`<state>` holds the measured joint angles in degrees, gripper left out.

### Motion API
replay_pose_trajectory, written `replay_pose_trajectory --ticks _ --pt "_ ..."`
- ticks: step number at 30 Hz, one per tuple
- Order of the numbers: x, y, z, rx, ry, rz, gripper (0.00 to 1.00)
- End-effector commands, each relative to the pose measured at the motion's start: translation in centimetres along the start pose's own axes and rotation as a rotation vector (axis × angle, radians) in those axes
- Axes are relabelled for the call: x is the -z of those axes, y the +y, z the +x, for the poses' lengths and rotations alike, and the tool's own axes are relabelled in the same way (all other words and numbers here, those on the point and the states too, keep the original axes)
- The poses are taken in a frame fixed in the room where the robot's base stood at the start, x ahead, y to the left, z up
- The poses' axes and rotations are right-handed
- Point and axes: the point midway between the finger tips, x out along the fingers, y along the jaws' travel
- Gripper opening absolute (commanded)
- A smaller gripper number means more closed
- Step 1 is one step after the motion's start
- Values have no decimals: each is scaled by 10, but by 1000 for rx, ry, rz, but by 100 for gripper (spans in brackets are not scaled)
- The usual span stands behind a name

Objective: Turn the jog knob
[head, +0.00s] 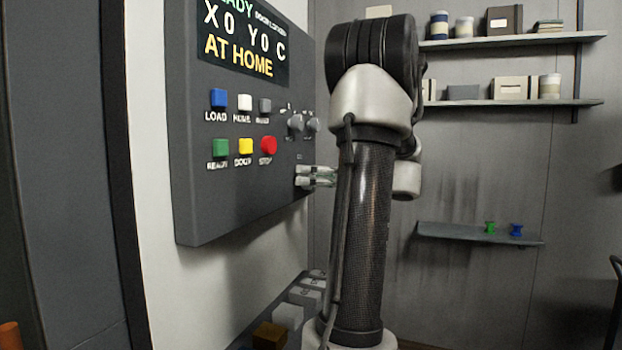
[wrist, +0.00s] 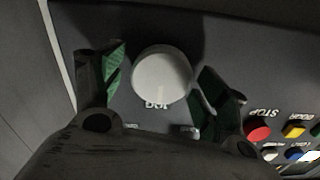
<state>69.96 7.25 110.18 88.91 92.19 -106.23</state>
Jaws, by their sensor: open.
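The jog knob (wrist: 162,76) is a pale grey round knob on the dark control panel (wrist: 225,45). In the wrist view it sits between the two fingers of my gripper (wrist: 160,74), which is open, with one finger on each side. The label beside the knob is upside down and partly readable. I cannot tell whether either finger touches it. In the head view my gripper (head: 316,176) is at the panel's lower right edge, below two grey knobs (head: 295,123); the jog knob cannot be made out there.
The panel has a display reading "AT HOME" (head: 238,55), a red stop button (head: 268,146), and several other coloured buttons. Wall shelves (head: 520,42) with boxes and jars stand to the right. A lower shelf (head: 460,233) holds green and blue pieces.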

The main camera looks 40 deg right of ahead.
Motion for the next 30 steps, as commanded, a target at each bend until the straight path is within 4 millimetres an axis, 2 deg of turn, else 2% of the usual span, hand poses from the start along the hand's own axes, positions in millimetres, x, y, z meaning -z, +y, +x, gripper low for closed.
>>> replay_pose_trajectory --ticks 3,9,11,20,30 --pt "0 0 0 0 0 0 74" --pt "0 0 0 0 0 0 38" --pt "0 0 0 0 0 0 28" --pt "0 0 -1 -1 -1 23 28" --pt "0 1 -1 -1 -1 216 28"
